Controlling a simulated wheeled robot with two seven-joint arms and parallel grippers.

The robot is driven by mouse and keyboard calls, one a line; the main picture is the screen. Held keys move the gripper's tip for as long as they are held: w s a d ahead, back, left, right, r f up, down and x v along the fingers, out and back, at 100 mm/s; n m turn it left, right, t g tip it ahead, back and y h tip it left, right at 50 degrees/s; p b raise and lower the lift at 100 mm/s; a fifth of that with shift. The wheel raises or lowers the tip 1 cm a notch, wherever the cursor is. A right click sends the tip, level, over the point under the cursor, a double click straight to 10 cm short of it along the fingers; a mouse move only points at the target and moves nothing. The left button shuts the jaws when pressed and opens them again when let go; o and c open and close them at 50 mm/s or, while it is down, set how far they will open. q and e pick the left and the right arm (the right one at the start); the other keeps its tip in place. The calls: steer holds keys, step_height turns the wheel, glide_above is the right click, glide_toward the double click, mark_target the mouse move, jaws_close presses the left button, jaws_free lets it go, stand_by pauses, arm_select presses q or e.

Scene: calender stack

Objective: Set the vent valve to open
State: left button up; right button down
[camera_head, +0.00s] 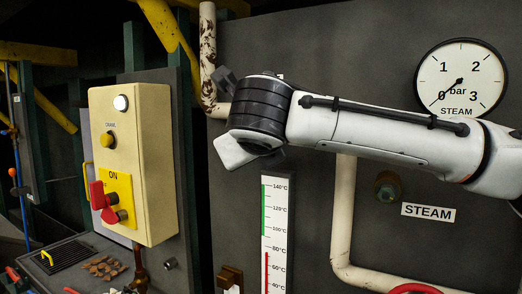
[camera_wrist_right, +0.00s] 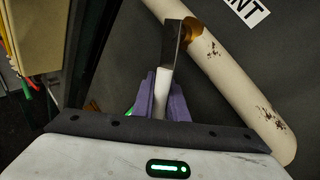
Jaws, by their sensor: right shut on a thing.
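The vent valve shows in the right wrist view as a brass body (camera_wrist_right: 192,28) on a stained white pipe (camera_wrist_right: 232,75), with a flat metal lever (camera_wrist_right: 172,42). The lever has a white grip and slants away from the pipe at an angle. My right gripper (camera_wrist_right: 162,80) has its purple fingers shut on both sides of that grip. In the head view my right arm reaches across from the right, and its wrist (camera_head: 258,115) sits beside the stained pipe (camera_head: 208,50). The fingers and valve are mostly hidden there. My left gripper is not in view.
A cream control box (camera_head: 150,160) with a red switch stands at left. A thermometer scale (camera_head: 275,230) is below my wrist. A steam gauge (camera_head: 461,80), a STEAM label (camera_head: 428,212) and a white pipe (camera_head: 343,215) are at right. The grey panel is close behind.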

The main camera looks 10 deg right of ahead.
steer(key=c, duration=1.7)
jaws_free()
steer(key=shift+c, duration=0.2)
steer(key=b+v, duration=0.1)
steer(key=v, duration=0.9)
steer(key=shift+s+b, duration=0.25)
steer(key=shift+b, duration=0.15)
